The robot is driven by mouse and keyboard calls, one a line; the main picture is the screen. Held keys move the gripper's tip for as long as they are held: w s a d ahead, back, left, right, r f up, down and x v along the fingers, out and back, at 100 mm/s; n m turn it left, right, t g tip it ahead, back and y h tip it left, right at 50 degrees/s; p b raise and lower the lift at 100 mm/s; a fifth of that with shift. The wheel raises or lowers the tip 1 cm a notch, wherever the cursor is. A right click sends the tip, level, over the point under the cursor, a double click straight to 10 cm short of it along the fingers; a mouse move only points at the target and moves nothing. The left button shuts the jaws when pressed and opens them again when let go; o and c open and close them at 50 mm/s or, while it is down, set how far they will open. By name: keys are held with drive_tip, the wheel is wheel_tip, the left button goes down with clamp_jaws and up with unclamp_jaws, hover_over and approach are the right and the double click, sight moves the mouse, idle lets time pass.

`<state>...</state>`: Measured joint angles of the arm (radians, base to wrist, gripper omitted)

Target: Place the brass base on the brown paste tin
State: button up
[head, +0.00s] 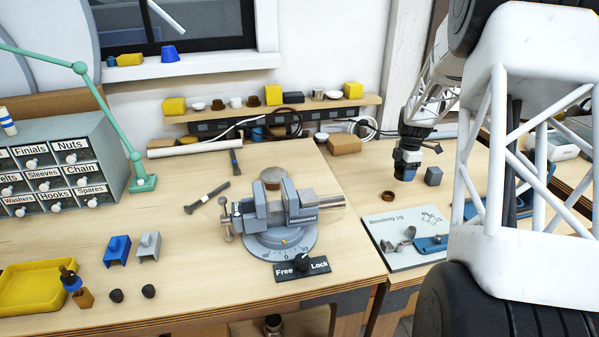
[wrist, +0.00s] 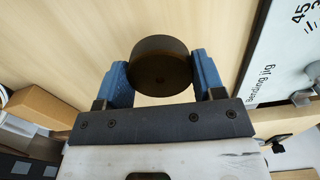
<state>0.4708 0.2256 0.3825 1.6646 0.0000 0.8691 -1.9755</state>
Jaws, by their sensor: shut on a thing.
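The disc sits between the two blue fingers. In the head view my gripper (head: 405,174) points down above the right-hand bench, and the held disc is hard to make out there. A small, round brown tin (head: 389,197), likely the paste tin, stands on the bench just in front and to the left of my gripper. I cannot pick it out in the wrist view.
The bending jig board (head: 385,228) lies in front. A cardboard box (head: 345,144) is behind.

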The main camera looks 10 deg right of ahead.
drive_tip(key=w+a+r+n, duration=0.1)
drive_tip(key=w+a+r, duration=0.1)
drive_tip(key=a, duration=0.5)
drive_tip(key=w+a+r, duration=0.2)
drive_tip(key=a+r, duration=0.1)
drive_tip(key=a, duration=0.5)
drive_tip(key=w+a+r+n, duration=0.1)
drive_tip(key=w+a+r, duration=0.15)
drive_tip(key=a, duration=0.45)
wheel_tip(320, 180, up, 7)
drive_tip(key=n, duration=0.1)
hover_over(274, 174)
drive_tip(key=shift+w+f, duration=0.15)
drive_tip(key=shift+f, duration=3.15)
drive_tip(key=shift+f, duration=1.85)
drive_tip(key=shift+f, duration=0.2)
drive_tip(key=o, duration=1.2)
drive_tip(key=shift+c, duration=0.2)
